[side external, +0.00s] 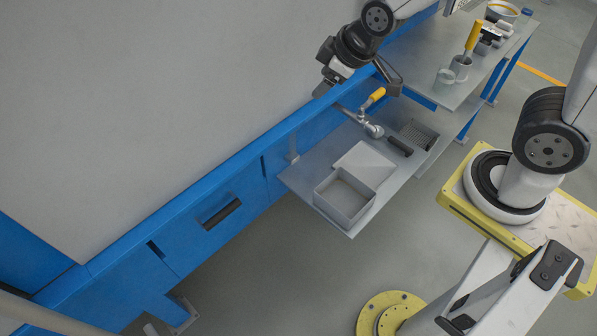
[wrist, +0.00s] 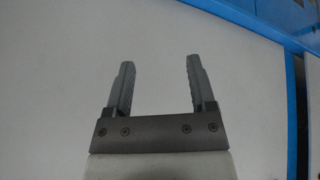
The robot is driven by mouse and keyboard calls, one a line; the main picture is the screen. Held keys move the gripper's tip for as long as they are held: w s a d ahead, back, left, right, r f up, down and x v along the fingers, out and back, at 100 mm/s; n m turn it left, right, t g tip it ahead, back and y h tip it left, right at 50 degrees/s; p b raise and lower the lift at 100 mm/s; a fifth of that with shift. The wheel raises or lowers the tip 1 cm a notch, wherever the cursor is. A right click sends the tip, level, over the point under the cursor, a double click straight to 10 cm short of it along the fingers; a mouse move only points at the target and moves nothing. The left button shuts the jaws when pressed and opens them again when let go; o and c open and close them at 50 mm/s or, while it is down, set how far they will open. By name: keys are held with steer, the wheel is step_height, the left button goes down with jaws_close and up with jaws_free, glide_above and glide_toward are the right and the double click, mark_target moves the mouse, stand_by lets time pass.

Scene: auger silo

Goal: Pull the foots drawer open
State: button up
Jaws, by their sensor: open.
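A drawer-like blue front with a dark handle or slot (side external: 221,214) is in the lower blue band of the large grey-walled body, left of centre in the side view. It looks flush with the band; no label is readable, so I cannot tell for sure that it is the foots drawer. My gripper (side external: 325,88) is up and to the right of this front, well apart from it, close to the grey wall. In the wrist view my gripper (wrist: 158,68) has its two fingers apart with nothing between them. The drawer front cannot be made out there.
A grey shelf (side external: 330,215) juts out right of the drawer front, bearing an open grey box (side external: 345,198). A bench (side external: 440,95) with cups stands at the upper right. Floor before the drawer front is clear.

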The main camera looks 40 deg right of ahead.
steer(key=w+a+n+t+y, duration=0.3)
steer(key=a+n+t, duration=0.1)
steer(key=a+n, duration=0.5)
steer(key=w+a+n+t+y, duration=0.2)
steer(key=w+a+n+t, duration=0.25)
steer(key=a+n, duration=0.4)
steer(key=m, duration=0.2)
glide_toward(227, 215)
steer(key=r+x, duration=0.1)
steer(key=x, duration=0.2)
steer(key=shift+w+f+n, duration=0.15)
steer(key=shift+f+n, duration=0.1)
steer(key=shift+f, duration=0.4)
steer(key=shift+w, duration=0.15)
steer(key=shift+x, duration=3.75)
steer(key=shift+r, duration=0.1)
steer(key=shift+a, duration=0.1)
jaws_close()
